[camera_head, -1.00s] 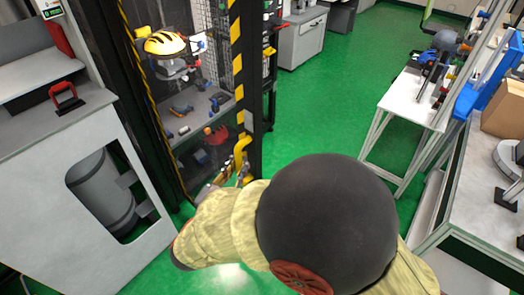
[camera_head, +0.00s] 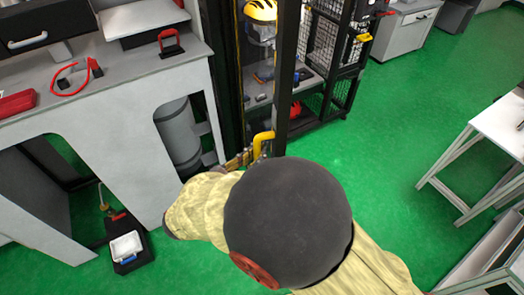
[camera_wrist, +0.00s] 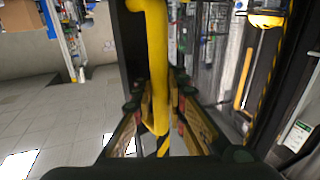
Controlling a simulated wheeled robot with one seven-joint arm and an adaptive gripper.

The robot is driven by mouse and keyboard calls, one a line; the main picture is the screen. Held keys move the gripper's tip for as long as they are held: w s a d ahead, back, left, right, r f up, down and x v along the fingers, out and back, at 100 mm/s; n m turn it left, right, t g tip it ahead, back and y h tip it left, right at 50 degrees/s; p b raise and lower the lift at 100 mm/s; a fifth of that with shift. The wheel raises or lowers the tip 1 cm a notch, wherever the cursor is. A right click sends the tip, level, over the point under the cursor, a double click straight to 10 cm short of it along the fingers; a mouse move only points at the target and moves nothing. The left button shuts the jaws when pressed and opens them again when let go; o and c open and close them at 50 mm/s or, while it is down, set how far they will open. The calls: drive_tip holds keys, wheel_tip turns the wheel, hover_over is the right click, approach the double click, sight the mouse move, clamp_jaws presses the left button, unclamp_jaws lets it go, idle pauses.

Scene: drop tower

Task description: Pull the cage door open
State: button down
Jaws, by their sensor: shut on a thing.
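The yellow door handle (camera_head: 263,139) stands out from the dark cage door (camera_head: 287,75), which shows nearly edge-on in the head view and looks partly open. My gripper (camera_head: 242,160) is at the lower part of the handle, partly hidden by my arm. In the wrist view my gripper (camera_wrist: 160,112) has its fingers on either side of the yellow handle (camera_wrist: 156,62) and is shut on it. Behind the door, a yellow helmet (camera_head: 261,10) shows inside the cage, and it also shows in the wrist view (camera_wrist: 266,20).
A grey workbench (camera_head: 140,120) with a grey cylinder (camera_head: 178,133) below stands close left of my arm. A white table (camera_head: 500,125) stands at right. Green floor (camera_head: 390,150) between is clear.

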drive_tip(key=shift+s+d+f, duration=0.15)
drive_tip(key=shift+f, duration=0.05)
drive_tip(key=c, duration=2.3)
unclamp_jaws()
drive_tip(key=shift+o, duration=1.2)
drive_tip(key=shift+s+r, duration=0.15)
drive_tip(key=shift+s, duration=0.05)
drive_tip(key=shift+o, duration=1.2)
drive_tip(key=shift+w, duration=0.1)
drive_tip(key=v, duration=1.2)
